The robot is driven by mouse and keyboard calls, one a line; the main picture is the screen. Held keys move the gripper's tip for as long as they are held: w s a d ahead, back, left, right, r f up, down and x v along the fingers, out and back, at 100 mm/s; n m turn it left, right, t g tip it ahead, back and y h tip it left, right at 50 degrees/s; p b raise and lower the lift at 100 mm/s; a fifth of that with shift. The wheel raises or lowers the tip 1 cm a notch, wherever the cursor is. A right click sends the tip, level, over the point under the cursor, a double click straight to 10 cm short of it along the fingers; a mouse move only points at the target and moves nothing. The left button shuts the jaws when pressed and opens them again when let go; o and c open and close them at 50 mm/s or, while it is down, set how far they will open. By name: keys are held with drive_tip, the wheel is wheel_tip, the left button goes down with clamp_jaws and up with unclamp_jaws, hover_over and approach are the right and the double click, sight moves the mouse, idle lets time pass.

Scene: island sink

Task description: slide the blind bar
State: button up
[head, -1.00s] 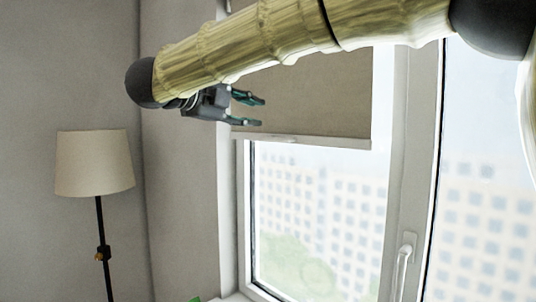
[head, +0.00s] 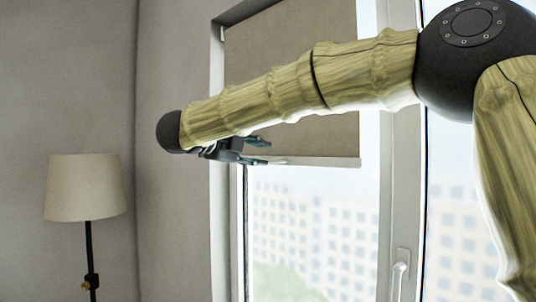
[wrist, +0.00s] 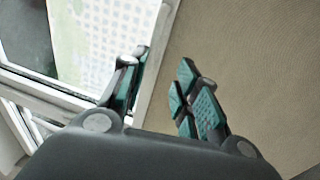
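The blind bar (head: 322,161) is the pale strip along the bottom edge of the brown roller blind (head: 290,45), hanging partway down the window. My gripper (head: 265,151) is near the left part of the bar, its lower finger at about bar height in the head view. In the wrist view the bar (wrist: 155,75) runs between the two spread fingers of my gripper (wrist: 168,88). The left finger is on the window side, the right over the blind cloth. The gripper is open. I cannot tell whether a finger touches the bar.
A window handle (head: 400,268) is on the frame at the lower right. A floor lamp (head: 86,187) stands at the left, apart from my arm. A grey wall (head: 175,215) lies left of the window. The space below the bar is clear.

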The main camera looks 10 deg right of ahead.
sight(272, 160)
drive_tip(key=w+d+f, duration=0.1)
drive_tip(key=w, duration=0.1)
drive_tip(key=w+f, duration=0.1)
drive_tip(key=w, duration=0.1)
drive_tip(key=w+d+p, duration=0.1)
drive_tip(key=w, duration=0.1)
drive_tip(key=shift+d+f, duration=0.35)
drive_tip(key=shift+f, duration=0.05)
drive_tip(key=shift+d, duration=0.3)
drive_tip(key=shift+s+d+r, duration=0.2)
drive_tip(key=shift+s, duration=0.25)
drive_tip(key=shift+s+d+r, duration=0.15)
drive_tip(key=shift+s, duration=0.25)
drive_tip(key=shift+w+a+f, duration=0.1)
drive_tip(key=shift+w+f, duration=0.3)
drive_tip(key=shift+w, duration=0.4)
drive_tip(key=shift+c, duration=1.4)
drive_tip(key=shift+s+r, duration=0.15)
drive_tip(key=shift+s, duration=0.2)
clamp_jaws()
